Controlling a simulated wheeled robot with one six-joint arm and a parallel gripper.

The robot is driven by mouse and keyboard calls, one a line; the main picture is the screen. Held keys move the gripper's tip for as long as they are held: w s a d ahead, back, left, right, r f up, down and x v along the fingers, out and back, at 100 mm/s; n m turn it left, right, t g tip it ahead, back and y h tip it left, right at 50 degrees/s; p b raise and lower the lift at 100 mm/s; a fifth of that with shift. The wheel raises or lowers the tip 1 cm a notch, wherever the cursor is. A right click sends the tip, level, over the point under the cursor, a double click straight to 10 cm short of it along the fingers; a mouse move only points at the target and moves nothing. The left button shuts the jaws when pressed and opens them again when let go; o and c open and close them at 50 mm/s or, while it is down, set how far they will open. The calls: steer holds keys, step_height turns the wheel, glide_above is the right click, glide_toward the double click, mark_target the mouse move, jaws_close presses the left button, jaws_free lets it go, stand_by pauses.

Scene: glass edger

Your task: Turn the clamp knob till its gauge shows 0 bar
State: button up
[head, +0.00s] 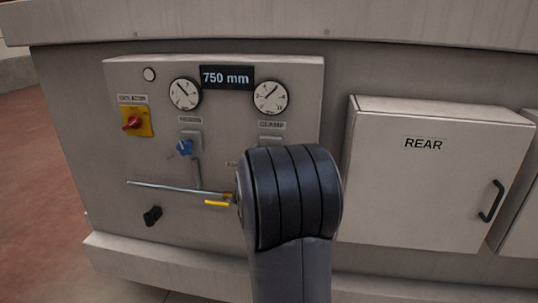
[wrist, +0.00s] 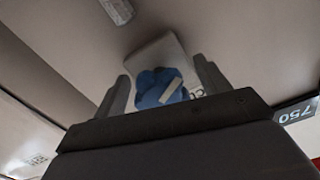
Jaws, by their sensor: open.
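The clamp gauge (head: 271,97) is a round white dial at the upper right of the panel in the head view. Its needle points up and to the right; its numbers are too small to read. Under it is a label (head: 271,125) that seems to read CLAMP. My arm hides the clamp knob in the head view. In the wrist view a blue knob (wrist: 157,87) with a pale pointer bar sits on a light plate (wrist: 172,48). My gripper (wrist: 163,78) is open, with one finger on each side of this knob. I cannot tell whether the fingers touch it.
A second gauge (head: 185,94) and a second blue knob (head: 184,147) are to the left. A red and yellow switch (head: 137,121), a thin metal rod (head: 175,187), a yellow handle (head: 217,203) and a black knob (head: 152,216) are near. A REAR cabinet (head: 430,185) stands at right.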

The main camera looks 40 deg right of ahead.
steer(key=b+v, duration=0.2)
steer(key=v, duration=0.7)
steer(key=shift+s+a, duration=0.2)
steer(key=shift+a, duration=0.1)
steer(key=shift+d, duration=0.1)
steer(key=p+x, duration=0.2)
steer(key=x, duration=0.8)
steer(key=shift+w+d, duration=0.25)
